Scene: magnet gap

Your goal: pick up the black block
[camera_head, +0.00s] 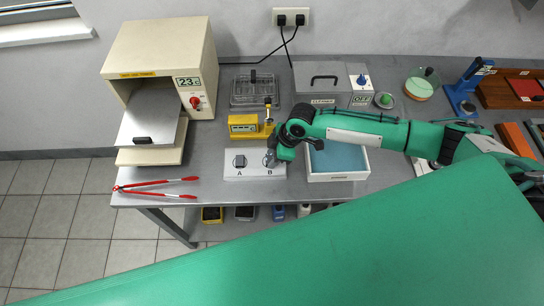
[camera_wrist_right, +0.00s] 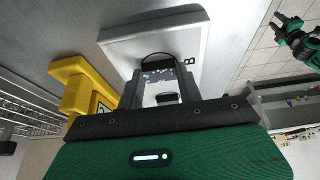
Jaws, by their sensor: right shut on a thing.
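A white plate (camera_head: 256,173) bears the letters A and B near its front edge. A small black block (camera_head: 240,160) sits at A. My right gripper (camera_head: 270,160) reaches down to the B spot. In the right wrist view its fingers (camera_wrist_right: 158,88) stand around a grey, speckled thing (camera_wrist_right: 160,76) at B, and the gripper is shut on it. That thing's full shape and colour are hard to make out. A small dark piece (camera_wrist_right: 167,97) shows between the fingers. My left gripper (camera_wrist_right: 281,21) appears at the top right of the right wrist view, open and empty.
A yellow device (camera_head: 243,125) stands just behind the plate, and a white tray with a blue floor (camera_head: 338,177) is close on the right. Red tongs (camera_head: 155,188) lie at the left near the table edge. An oven (camera_head: 150,50) stands at the back left.

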